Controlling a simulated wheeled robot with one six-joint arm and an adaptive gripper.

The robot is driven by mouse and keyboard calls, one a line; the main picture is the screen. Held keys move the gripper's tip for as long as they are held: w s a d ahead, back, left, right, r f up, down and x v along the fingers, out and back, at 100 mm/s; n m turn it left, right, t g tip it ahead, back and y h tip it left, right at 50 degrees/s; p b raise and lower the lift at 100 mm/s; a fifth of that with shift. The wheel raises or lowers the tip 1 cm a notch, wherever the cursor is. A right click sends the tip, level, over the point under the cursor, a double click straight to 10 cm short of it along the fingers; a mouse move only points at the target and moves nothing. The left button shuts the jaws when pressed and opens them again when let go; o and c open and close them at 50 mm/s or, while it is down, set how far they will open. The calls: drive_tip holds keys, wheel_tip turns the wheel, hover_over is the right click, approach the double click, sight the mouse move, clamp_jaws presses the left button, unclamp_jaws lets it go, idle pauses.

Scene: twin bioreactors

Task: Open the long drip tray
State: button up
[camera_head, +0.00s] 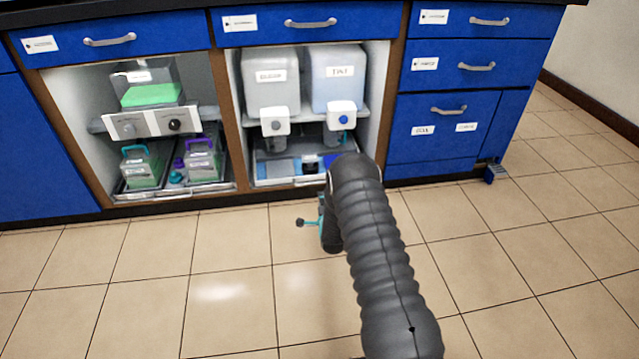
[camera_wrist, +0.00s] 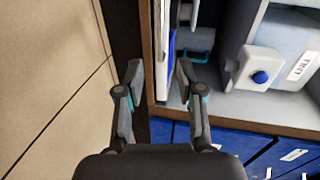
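Two low pull-out trays show in the head view. One tray (camera_head: 175,192) has a metal front and lies at the bottom of the left open bay under bottles and carriers. The other tray (camera_head: 290,181) lies at the bottom of the right bay, with blue items in it, its right part hidden behind my arm. I cannot tell from labels which is the long drip tray. My gripper (camera_wrist: 159,69) is open and empty, low in front of the right bay. In the wrist view a pale tray front edge (camera_wrist: 164,45) shows between and beyond the fingertips; I see no contact.
Two large containers with taps, one with a blue button (camera_head: 343,119), stand above the right tray. The brown cabinet frame (camera_head: 221,95) edges the bays. The tiled floor (camera_head: 130,270) in front is clear.

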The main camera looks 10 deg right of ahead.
sight(314, 183)
drive_tip(key=x, duration=0.4)
drive_tip(key=b+x, duration=0.1)
drive_tip(key=x, duration=0.4)
drive_tip(key=b+x, duration=0.1)
drive_tip(key=x, duration=0.3)
drive_tip(key=shift+w+a, duration=0.35)
drive_tip(key=shift+w, duration=0.05)
